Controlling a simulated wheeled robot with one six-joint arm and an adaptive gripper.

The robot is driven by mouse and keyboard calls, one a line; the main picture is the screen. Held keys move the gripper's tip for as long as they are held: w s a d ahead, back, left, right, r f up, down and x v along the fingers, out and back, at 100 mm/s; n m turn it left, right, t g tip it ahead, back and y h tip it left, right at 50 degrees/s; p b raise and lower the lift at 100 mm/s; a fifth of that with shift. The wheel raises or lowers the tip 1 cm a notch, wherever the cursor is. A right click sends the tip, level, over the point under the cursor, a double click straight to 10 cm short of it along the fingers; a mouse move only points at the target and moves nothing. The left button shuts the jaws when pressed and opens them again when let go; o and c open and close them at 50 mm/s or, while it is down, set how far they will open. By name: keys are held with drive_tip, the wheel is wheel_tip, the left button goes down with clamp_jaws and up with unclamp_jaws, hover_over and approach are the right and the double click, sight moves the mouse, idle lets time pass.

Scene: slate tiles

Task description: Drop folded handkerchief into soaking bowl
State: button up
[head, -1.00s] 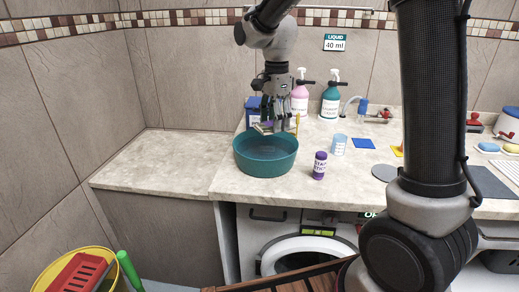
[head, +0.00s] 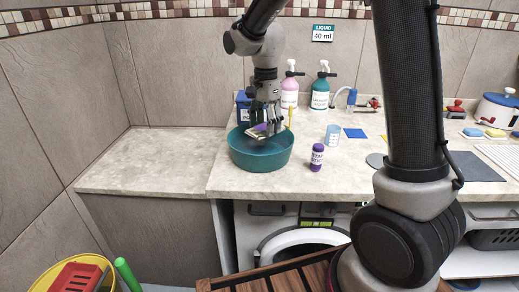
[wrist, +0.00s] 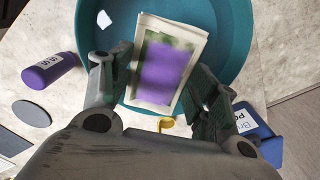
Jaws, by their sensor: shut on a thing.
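The folded handkerchief (wrist: 166,71), cream-edged with a purple middle, is held between the two fingers of my gripper (wrist: 158,88). The soaking bowl (head: 261,159) is teal and round and stands near the front edge of the counter. In the head view my gripper (head: 264,124) points down over the bowl, and the handkerchief (head: 257,131) shows tilted at about rim height. In the wrist view the bowl (wrist: 247,28) surrounds most of the handkerchief from behind. The bowl's floor is partly hidden by the handkerchief and fingers.
A purple bottle (head: 317,157) stands just right of the bowl. Behind are a blue box (head: 243,108), a pink pump bottle (head: 289,92) and a teal pump bottle (head: 320,93). A clear cup (head: 333,135) stands farther right. The counter (head: 150,160) to the left is clear.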

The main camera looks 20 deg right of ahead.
drive_tip(key=shift+f, duration=0.55)
drive_tip(key=o, duration=1.1)
wheel_tip(320, 180, up, 12)
drive_tip(key=shift+r, duration=0.1)
